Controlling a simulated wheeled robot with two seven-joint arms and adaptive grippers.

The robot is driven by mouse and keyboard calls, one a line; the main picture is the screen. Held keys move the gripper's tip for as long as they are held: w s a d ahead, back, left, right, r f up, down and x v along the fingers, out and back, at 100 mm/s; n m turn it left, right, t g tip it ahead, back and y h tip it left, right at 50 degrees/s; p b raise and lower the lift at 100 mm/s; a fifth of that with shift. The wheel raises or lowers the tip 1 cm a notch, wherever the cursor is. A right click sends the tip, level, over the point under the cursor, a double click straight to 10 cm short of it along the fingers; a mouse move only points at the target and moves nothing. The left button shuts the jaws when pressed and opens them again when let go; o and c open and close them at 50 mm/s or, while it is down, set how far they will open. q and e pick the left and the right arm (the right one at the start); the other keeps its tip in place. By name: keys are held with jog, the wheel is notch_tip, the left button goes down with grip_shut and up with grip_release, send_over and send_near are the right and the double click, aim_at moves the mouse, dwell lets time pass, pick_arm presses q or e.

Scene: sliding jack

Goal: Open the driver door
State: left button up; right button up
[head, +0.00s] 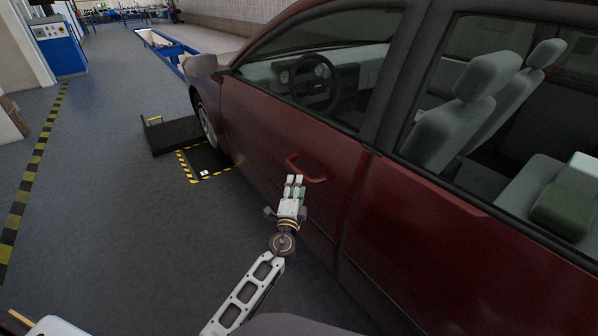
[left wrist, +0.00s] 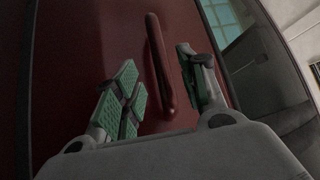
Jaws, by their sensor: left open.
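The driver door (head: 275,130) of a dark red car is shut in the head view. Its red bar handle (head: 306,170) stands out from the door panel. My left gripper (head: 296,182) is at the handle, close to its left end. In the left wrist view the handle (left wrist: 160,62) runs lengthwise between the open fingers of my left gripper (left wrist: 160,88), nearer the right finger. The fingers look apart from the handle, but I cannot tell the exact depth. The door panel (left wrist: 85,50) fills the background there. My right gripper is not in view.
The rear door (head: 430,240) is to the right of the driver door. A side mirror (head: 200,65) sticks out at the front. A black ramp block (head: 172,135) and a striped floor plate (head: 208,165) lie by the front wheel.

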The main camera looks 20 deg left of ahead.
aim_at(299, 172)
pick_arm(q)
jog(key=shift+w+a+r, duration=0.15)
jog(key=shift+w, duration=1.1)
jog(key=shift+w+a+r, duration=0.2)
jog(key=shift+w, duration=1.05)
jog(key=shift+w+a+r, duration=0.15)
jog(key=shift+w, duration=1.1)
jog(key=shift+c, duration=0.3)
grip_shut()
